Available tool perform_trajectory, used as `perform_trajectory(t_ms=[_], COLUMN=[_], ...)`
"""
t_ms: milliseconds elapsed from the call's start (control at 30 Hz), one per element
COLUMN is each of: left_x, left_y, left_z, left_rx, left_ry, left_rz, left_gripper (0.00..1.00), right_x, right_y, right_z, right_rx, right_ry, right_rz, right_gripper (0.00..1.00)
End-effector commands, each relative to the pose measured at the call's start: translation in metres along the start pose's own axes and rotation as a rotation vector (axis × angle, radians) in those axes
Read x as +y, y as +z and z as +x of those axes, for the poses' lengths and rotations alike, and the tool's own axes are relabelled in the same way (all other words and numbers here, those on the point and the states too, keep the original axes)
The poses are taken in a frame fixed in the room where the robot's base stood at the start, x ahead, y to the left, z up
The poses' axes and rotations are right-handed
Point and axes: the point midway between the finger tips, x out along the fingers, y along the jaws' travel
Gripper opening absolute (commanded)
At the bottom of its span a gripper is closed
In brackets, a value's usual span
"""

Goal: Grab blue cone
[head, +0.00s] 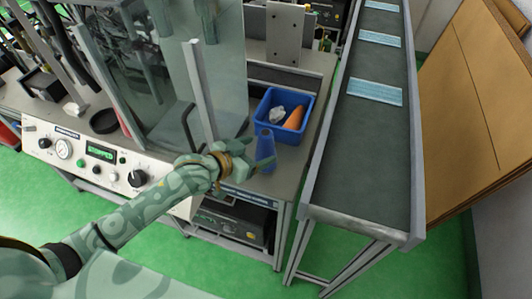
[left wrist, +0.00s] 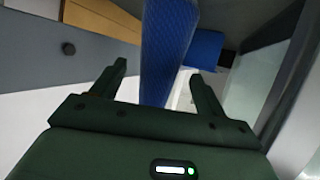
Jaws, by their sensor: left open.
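A blue cone (head: 265,149) stands upright on the grey table, in front of a blue bin. My left gripper (head: 243,162) is open at the cone. In the left wrist view the blue cone (left wrist: 164,50) runs down between the two open fingers (left wrist: 158,88), and the fingers do not close on it. Whether a finger touches the cone cannot be told. My right gripper is not in view.
The blue bin (head: 263,104) holds an orange cone (head: 295,117) and a crumpled white item (head: 277,115). A conveyor (head: 362,140) with several blue masks runs along the right. A machine with a control panel (head: 75,152) and clear guard stands at left.

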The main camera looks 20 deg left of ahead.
Motion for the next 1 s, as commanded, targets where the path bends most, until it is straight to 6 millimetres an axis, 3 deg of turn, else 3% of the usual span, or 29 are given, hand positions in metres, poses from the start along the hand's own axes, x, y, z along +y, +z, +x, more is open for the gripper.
perform_trajectory(t_ms=[333,633,833,1000], left_x=[0.0,0.0,0.0,0.0], left_y=[-0.001,-0.003,-0.003,-0.004], left_z=[0.052,0.057,0.057,0.057], left_rx=[0.0,0.0,0.0,0.001], left_ry=[0.0,0.0,-0.001,-0.001], left_rz=[0.0,0.001,0.001,0.001], left_gripper=[0.74,0.74,0.19,0.19], right_x=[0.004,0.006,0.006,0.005], right_y=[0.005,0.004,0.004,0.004], right_z=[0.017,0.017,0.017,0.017], right_rx=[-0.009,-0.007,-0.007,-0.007], right_ry=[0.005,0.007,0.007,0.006], right_rz=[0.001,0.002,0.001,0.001], right_gripper=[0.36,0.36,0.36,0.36])
